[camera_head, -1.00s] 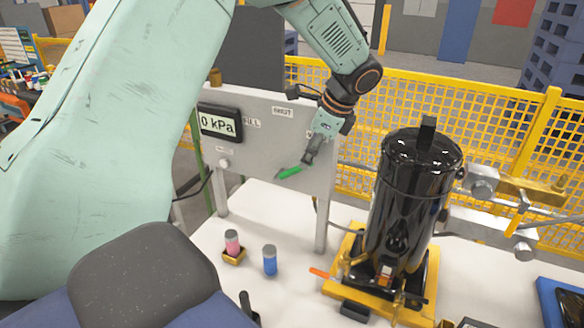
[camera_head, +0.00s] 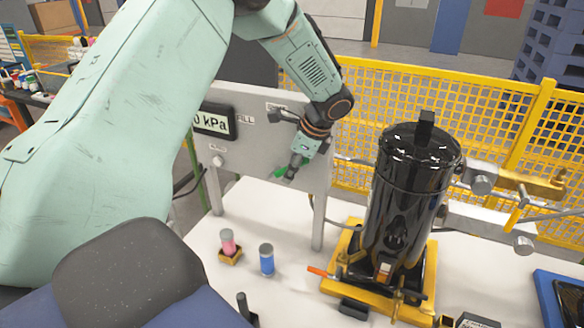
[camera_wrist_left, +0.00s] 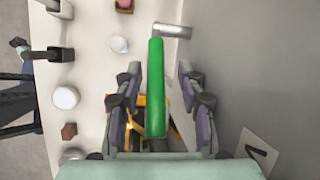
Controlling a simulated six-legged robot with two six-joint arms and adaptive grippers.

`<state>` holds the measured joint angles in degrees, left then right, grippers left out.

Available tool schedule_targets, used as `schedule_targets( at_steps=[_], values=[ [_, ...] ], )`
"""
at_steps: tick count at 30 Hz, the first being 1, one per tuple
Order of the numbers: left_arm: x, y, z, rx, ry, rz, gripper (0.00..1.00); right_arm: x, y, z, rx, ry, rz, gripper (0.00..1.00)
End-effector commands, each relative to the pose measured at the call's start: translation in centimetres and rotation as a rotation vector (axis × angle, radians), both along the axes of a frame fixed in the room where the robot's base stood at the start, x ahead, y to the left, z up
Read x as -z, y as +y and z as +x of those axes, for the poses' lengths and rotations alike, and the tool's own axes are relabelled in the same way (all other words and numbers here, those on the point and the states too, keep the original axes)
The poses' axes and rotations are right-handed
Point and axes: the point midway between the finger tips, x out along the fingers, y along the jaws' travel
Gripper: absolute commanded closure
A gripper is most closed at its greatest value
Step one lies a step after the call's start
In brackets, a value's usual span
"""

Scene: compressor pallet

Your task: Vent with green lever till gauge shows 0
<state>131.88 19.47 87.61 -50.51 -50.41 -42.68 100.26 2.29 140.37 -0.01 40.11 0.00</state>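The green lever (camera_head: 279,173) is on the grey panel (camera_head: 262,148) and is mostly hidden by my left gripper (camera_head: 289,175) in the head view. In the left wrist view, the lever (camera_wrist_left: 155,90) lies lengthwise between the two open fingers (camera_wrist_left: 158,100), with a gap on each side. A metal stub (camera_wrist_left: 173,31) is at its far end. The gauge (camera_head: 217,121) on the panel shows "0 kPa"; my arm covers its left edge, so any digits before the 0 are hidden. My right gripper is not in view.
A black cylinder (camera_head: 408,200) stands in a yellow base (camera_head: 336,272) right of the panel. A pink-topped container (camera_head: 229,242) and a blue one (camera_head: 267,261) stand on the white table (camera_head: 285,225). A yellow mesh fence (camera_head: 480,115) runs behind.

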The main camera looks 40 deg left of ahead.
Motion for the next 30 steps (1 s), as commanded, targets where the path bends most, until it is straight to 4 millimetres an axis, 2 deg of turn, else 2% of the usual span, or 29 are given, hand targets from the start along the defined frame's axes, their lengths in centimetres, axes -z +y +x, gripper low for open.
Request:
schedule_targets(
  at_steps=[8,21,30],
  values=[
    [0.08,0.20,-0.02,-0.001,-0.001,-0.001,0.62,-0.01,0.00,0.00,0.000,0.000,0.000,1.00],
    [0.04,0.17,0.04,0.001,-0.002,0.000,1.00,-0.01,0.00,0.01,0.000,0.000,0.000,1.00],
    [-0.06,0.18,0.05,0.001,-0.002,0.001,1.00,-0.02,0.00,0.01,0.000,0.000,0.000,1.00]
  ],
)
